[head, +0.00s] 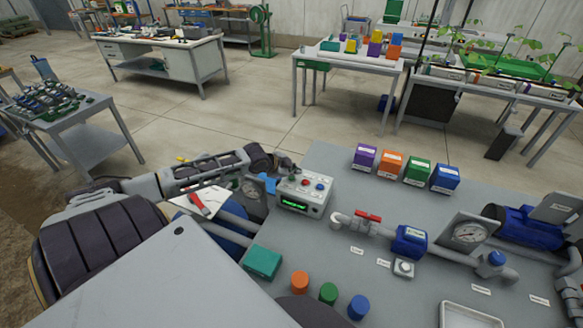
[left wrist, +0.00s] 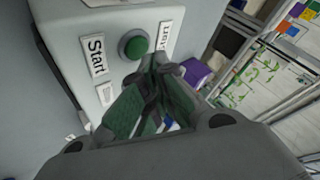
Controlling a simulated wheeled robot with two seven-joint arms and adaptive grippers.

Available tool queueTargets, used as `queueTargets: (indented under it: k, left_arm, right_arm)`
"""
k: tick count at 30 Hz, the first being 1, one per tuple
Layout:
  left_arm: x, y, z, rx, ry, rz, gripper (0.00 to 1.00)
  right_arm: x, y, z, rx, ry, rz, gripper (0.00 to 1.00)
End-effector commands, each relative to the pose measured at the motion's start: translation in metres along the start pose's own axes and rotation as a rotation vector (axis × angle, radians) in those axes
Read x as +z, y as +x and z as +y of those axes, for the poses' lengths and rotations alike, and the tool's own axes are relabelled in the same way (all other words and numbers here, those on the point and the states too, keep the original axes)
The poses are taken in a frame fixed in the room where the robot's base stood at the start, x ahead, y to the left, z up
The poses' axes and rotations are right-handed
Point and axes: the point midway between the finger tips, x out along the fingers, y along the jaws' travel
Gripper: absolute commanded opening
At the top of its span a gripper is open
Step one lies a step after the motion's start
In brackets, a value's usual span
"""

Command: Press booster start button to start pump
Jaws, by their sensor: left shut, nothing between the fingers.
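In the left wrist view a round green button (left wrist: 134,44) sits on the box face (left wrist: 70,30) beside a "Start" label (left wrist: 95,54). My left gripper (head: 284,163) is at the back left edge of the box. In the left wrist view the left gripper (left wrist: 160,66) is shut and empty, its tips just below and right of the green button. I cannot tell whether they touch it. My right gripper is not in view.
A red-handled valve (head: 368,216) and pipe with a pressure gauge (head: 468,234) lie to the right. Purple, orange, green and blue boxes (head: 404,168) stand behind. A teal box (head: 263,262) and coloured caps (head: 328,293) are in front. Bare table lies between.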

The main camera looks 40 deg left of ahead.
Motion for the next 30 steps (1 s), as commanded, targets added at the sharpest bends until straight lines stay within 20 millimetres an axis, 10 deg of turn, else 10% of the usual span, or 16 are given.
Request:
queueTargets:
  k: [30]
  left_arm:
    - [0.0041,0.0056,0.0041,0.0,0.0,0.0,0.0]
  right_arm:
    - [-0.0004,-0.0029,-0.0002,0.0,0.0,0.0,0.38]
